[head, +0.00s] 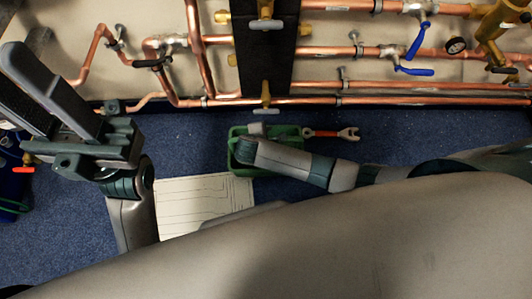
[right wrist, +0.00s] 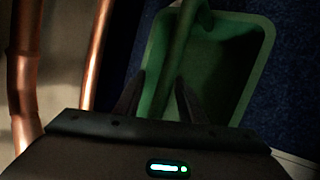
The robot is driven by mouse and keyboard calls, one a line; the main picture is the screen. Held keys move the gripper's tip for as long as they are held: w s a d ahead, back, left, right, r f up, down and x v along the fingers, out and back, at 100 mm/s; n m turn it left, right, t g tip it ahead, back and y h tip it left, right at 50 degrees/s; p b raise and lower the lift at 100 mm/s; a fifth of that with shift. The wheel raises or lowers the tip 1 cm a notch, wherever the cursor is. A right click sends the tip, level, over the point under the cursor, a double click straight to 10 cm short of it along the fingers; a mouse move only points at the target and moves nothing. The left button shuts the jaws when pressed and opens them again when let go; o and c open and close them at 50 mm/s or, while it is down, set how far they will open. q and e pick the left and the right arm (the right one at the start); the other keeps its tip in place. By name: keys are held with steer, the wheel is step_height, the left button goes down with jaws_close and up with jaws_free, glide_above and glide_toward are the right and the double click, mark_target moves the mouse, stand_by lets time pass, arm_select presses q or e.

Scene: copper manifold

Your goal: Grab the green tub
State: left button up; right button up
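The green tub (head: 288,131) stands on the blue carpet below the pipes in the head view. My right arm reaches over it from the right, and hides part of it. In the right wrist view the tub (right wrist: 228,62) lies beyond my right gripper (right wrist: 158,98). Its fingers are apart, one on each side of a green bar or handle (right wrist: 175,55) that runs across the tub; I cannot see clear contact. My left gripper (head: 38,88) is raised at the left of the head view, its fingers apart and empty, away from the tub.
Copper pipes (head: 350,85) with valves run along the wall behind the tub. A red-handled wrench (head: 330,133) lies to the right of the tub. A white sheet with lines (head: 205,203) lies to its lower left. A blue object (head: 10,180) stands at the far left.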

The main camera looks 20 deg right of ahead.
stand_by(0.4)
jaws_close()
steer(key=shift+s+d+f, duration=0.1)
steer(key=shift+s, duration=0.05)
stand_by(1.1)
